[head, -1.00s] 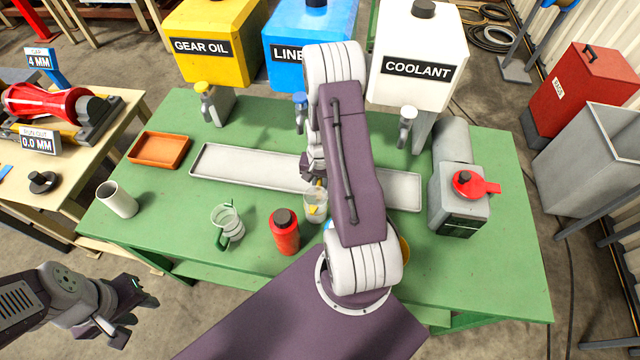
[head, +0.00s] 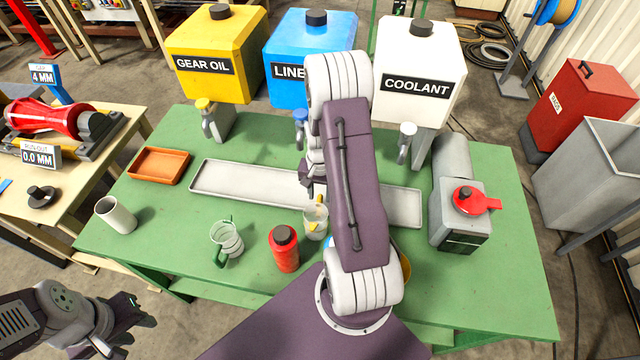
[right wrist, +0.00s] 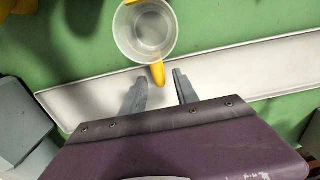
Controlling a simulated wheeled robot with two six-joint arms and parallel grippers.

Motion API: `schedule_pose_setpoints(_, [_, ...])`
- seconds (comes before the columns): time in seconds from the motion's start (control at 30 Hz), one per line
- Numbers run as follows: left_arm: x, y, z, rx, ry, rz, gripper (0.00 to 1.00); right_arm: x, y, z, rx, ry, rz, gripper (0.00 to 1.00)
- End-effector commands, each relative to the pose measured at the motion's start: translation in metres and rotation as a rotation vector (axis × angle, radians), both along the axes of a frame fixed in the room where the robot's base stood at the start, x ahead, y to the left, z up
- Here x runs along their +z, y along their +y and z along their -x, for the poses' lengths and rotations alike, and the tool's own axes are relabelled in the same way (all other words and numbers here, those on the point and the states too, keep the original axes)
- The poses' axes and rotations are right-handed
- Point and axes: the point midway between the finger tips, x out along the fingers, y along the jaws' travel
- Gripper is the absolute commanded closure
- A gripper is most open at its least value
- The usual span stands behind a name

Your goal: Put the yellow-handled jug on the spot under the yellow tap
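The yellow-handled jug (head: 315,228) is a clear cup standing on the green table in front of the long tray. In the right wrist view the jug (right wrist: 143,32) has its yellow handle (right wrist: 157,74) pointing toward my right gripper (right wrist: 160,82). The gripper is open, with the handle's end between its fingertips and gaps at both sides. In the head view my arm partly hides this gripper. The yellow tap (head: 204,106) is on the gear oil tank (head: 215,60), above the left part of the pale tray (head: 240,180). My left gripper (head: 128,322) is off the table, lower left.
A red bottle (head: 284,250) stands close left of the jug, and a green-handled jug (head: 228,240) further left. A white cup (head: 116,216) and an orange tray (head: 158,166) are at the left. A grey machine with a red top (head: 462,215) stands at the right.

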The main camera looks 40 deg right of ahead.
Motion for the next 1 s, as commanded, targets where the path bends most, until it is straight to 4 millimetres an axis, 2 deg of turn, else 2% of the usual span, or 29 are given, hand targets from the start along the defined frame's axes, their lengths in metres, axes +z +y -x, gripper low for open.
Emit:
schedule_pose_setpoints(0.2, [-0.005,0.000,0.000,0.000,0.000,0.000,0.64,0.049,0.000,-0.001,0.000,-0.005,0.003,0.64])
schedule_pose_setpoints(0.3, [-0.005,0.000,0.000,0.000,0.000,0.000,0.64,0.065,0.000,0.000,0.000,-0.002,0.001,0.64])
schedule_pose_setpoints(0.43, [-0.006,0.000,0.000,0.000,0.000,0.000,0.64,0.076,0.000,0.000,0.000,0.000,0.000,0.64])
schedule_pose_setpoints(0.57, [-0.009,0.000,0.000,0.000,0.000,0.000,0.64,0.076,0.000,0.000,0.000,0.000,0.000,0.60])
schedule_pose_setpoints(0.7, [-0.060,0.000,0.000,0.000,0.000,0.000,0.64,0.045,-0.002,-0.002,0.000,-0.003,0.002,0.60])
schedule_pose_setpoints(0.8, [-0.084,0.000,0.000,0.000,0.001,0.000,0.64,0.037,-0.002,-0.002,0.000,-0.003,0.002,0.60])
schedule_pose_setpoints(0.9, [-0.091,0.000,0.000,0.000,0.001,0.000,0.64,0.040,-0.002,-0.001,0.000,-0.001,0.002,0.60])
schedule_pose_setpoints(1.0, [-0.086,0.000,0.000,0.000,0.000,0.000,0.64,0.044,-0.002,-0.001,0.000,0.001,0.000,0.60])
